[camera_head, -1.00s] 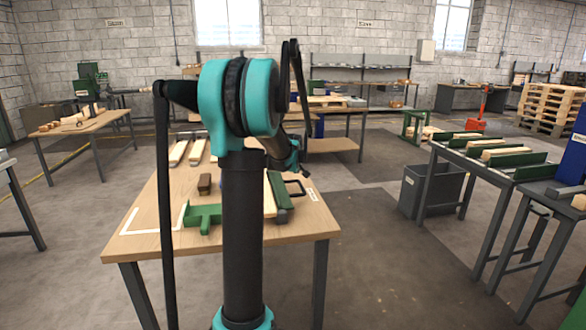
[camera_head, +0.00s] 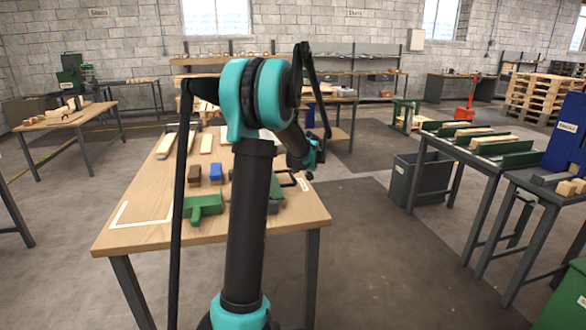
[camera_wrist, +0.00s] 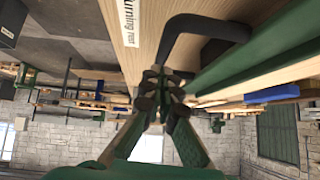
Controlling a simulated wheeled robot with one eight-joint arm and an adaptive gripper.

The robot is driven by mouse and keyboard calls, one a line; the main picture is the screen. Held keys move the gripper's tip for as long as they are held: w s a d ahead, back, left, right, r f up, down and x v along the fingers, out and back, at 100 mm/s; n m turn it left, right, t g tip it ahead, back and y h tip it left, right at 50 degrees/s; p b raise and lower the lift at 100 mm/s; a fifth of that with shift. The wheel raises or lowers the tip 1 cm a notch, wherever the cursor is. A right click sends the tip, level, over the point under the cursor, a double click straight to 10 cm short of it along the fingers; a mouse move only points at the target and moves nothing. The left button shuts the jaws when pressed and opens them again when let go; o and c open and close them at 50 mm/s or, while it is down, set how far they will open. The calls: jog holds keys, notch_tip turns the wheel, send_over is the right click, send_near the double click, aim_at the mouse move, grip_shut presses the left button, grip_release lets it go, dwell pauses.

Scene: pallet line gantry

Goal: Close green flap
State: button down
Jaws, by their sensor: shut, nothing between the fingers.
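My gripper (camera_wrist: 165,88) is shut and empty, with its fingertips close to a black bent handle (camera_wrist: 200,26) in the wrist view. I cannot tell whether they touch it. A long green bar (camera_wrist: 262,58) runs beside the handle along the wooden table. In the head view, my arm hides most of this green piece; part of it shows at the table's right side (camera_head: 274,206). A T-shaped green piece (camera_head: 203,207) lies further left. I cannot tell for sure which green piece is the flap, or how far open it stands.
The wooden table (camera_head: 150,215) also holds a brown block (camera_head: 195,174), a blue block (camera_head: 215,173) and several pale strips. A grey bin (camera_head: 420,180) stands to the right, before benches with green dividers (camera_head: 505,160). Open floor lies between table and benches.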

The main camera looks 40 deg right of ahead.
jog(key=shift+s+d+f, duration=0.1)
jog(key=shift+f, duration=0.4)
jog(key=shift+f, duration=0.1)
dwell(0.3)
